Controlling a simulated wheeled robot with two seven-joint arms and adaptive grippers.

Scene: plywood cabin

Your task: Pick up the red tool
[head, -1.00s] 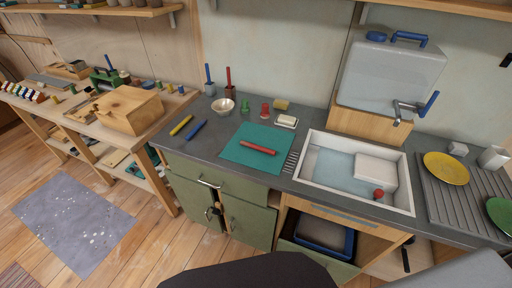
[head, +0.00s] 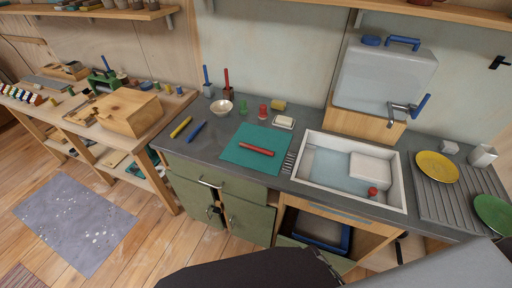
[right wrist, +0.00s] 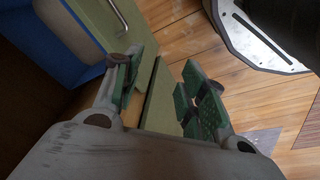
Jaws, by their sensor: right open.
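The red tool (head: 256,150) is a short red bar lying on the teal mat (head: 238,158) on the grey counter, left of the sink. A second red-handled item (head: 227,78) stands upright in a dark holder at the back of the counter. My right gripper (right wrist: 163,88) is open and empty in the right wrist view, low beside the cabinet fronts, with the floor beyond. It is away from the red tool, which does not show in that view. My left gripper is in neither view.
The white sink (head: 310,178) holds a white block and a small red item. Yellow (head: 180,127) and blue (head: 196,132) tools lie left of the mat. A white bowl (head: 221,107) stands behind them. An open compartment with a blue tray (head: 318,230) is below the sink.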

